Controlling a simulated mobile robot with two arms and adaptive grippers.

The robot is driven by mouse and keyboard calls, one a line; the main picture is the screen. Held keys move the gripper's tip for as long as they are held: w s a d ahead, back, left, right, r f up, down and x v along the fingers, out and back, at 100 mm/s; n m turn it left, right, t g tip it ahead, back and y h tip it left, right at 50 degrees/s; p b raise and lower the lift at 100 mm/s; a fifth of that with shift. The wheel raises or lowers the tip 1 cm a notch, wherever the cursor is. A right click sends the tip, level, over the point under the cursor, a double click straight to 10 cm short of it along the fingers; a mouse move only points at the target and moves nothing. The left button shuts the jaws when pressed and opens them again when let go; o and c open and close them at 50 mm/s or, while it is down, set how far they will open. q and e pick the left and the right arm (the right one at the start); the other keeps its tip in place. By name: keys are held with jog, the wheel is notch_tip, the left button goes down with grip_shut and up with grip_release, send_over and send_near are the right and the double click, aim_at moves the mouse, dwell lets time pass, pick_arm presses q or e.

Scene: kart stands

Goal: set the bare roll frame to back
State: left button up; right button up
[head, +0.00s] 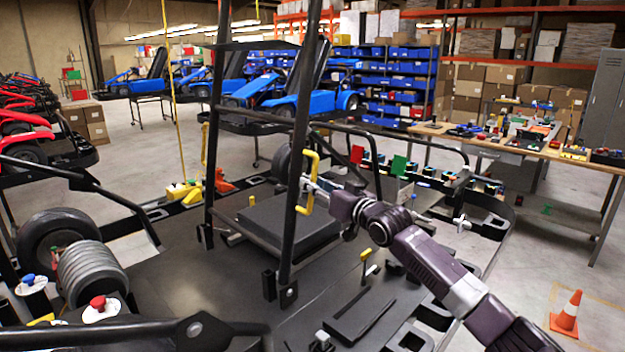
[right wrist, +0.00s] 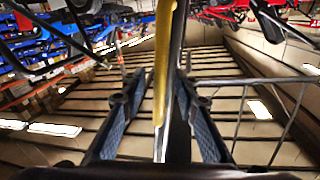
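The bare roll frame (head: 297,130) is a black tubular frame standing nearly upright on the kart deck (head: 190,290), its posts leaning slightly right toward the top. Its top runs out of the head view. A yellow handle (head: 315,165) is on its nearer post. My right gripper (head: 311,187) is at this handle, reaching in from the right. In the right wrist view the yellow handle (right wrist: 163,70) runs between the two spread fingers, with a dark post close behind it. The fingers are open; whether one touches the bar I cannot tell. My left gripper is not in view.
A black flat seat-like block (head: 290,222) lies within the kart behind the frame. Black tubes and wheels (head: 52,235) surround the deck. A workbench (head: 520,150) with parts stands at the right, and an orange cone (head: 568,312) is on the floor. Blue karts (head: 310,98) stand behind.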

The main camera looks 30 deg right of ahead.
jog(key=shift+w+r, duration=0.1)
jog(key=shift+w, duration=0.4)
grip_shut()
